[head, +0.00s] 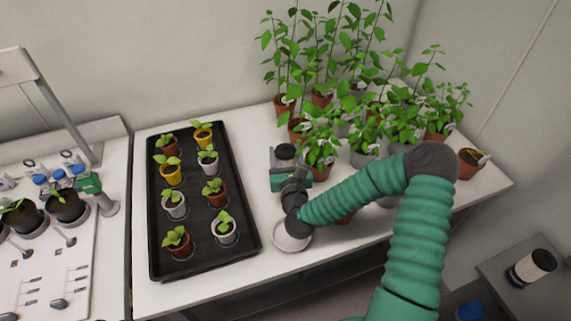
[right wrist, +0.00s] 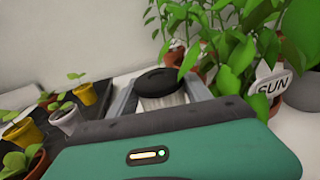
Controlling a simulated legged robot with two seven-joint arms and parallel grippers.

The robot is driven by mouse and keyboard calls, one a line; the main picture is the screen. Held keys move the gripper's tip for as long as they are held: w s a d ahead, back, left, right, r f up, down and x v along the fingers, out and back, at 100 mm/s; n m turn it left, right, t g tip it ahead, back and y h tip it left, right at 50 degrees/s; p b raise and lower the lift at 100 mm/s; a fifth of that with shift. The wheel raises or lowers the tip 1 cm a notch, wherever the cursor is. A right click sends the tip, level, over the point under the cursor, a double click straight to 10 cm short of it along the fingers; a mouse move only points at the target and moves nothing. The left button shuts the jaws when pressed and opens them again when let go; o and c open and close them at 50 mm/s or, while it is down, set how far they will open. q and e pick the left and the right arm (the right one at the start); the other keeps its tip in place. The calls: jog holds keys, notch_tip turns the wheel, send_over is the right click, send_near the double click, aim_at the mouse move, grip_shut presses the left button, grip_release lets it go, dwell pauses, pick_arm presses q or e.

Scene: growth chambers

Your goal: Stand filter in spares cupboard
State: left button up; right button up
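A filter (head: 284,152) with a black cap and pale body stands at the middle of the white bench in the head view, just left of the leafy plants. It also shows in the right wrist view (right wrist: 162,88). My right gripper (head: 286,163) is at the filter, with one grey finger on each side of it. I cannot tell whether the fingers press on it. The filter's lower part is hidden by the gripper. My left gripper is not in view.
A black tray (head: 154,235) of potted seedlings lies left of the gripper. Tall potted plants (head: 335,60) crowd its right and back. A pale saucer (head: 291,240) sits under my right wrist. A blue item (head: 470,310) is low at the right. Equipment fills the left bench.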

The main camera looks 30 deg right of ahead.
jog(key=shift+a, duration=0.15)
jog(key=c, duration=0.7)
jog(key=shift+r, duration=0.1)
jog(key=c, duration=0.4)
